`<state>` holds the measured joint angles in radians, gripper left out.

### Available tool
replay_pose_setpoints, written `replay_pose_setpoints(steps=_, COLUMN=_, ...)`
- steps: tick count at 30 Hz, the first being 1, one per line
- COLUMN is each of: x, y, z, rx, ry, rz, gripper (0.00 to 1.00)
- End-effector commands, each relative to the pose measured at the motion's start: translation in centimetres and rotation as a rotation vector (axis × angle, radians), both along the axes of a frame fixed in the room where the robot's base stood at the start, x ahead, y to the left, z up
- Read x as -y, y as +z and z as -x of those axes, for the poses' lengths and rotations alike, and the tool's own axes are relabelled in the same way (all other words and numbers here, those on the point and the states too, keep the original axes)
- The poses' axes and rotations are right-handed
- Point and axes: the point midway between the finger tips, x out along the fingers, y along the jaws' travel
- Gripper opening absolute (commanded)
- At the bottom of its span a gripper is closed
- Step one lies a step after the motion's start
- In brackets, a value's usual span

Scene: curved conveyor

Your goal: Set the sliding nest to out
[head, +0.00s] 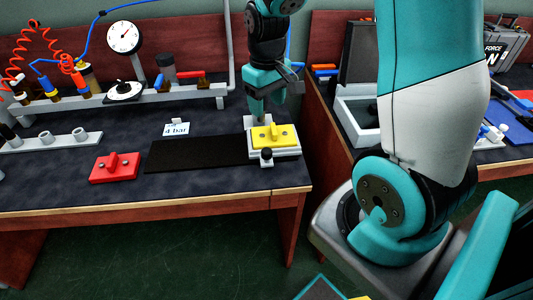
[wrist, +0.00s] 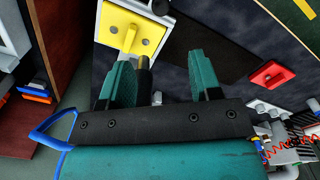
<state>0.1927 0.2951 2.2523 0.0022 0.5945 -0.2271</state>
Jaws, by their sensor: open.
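The nest (head: 286,152) is a pale grey block at the right end of the left bench. A yellow plate (head: 265,136) with a raised grip lies on it, and the plate also shows at the top of the wrist view (wrist: 131,28). A dark round knob (head: 266,154) sits at the nest's front. My gripper (head: 264,108) is low behind the yellow plate. In the wrist view my gripper (wrist: 163,75) is open, with a dark upright post (wrist: 143,76) between its fingers, close to the left one. I cannot tell whether they touch.
A black mat (head: 195,153) lies left of the nest, with a red plate (head: 115,167) beyond it. A "4 bar" card (head: 176,129) stands behind. A gauge (head: 124,38), valves and hoses line the bench's back. A second bench with a grey case (head: 362,110) is to the right.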

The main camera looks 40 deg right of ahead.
Motion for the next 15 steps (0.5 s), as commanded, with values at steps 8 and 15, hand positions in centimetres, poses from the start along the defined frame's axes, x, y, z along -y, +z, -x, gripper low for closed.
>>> replay_pose_setpoints(steps=8, x=-0.1, y=-6.5, z=0.2, rx=-0.007, ry=0.001, rz=-0.003, gripper=0.58)
replay_pose_setpoints(steps=15, x=-0.1, y=-11.6, z=0.1, rx=-0.005, ry=0.002, rz=-0.003, gripper=0.58)
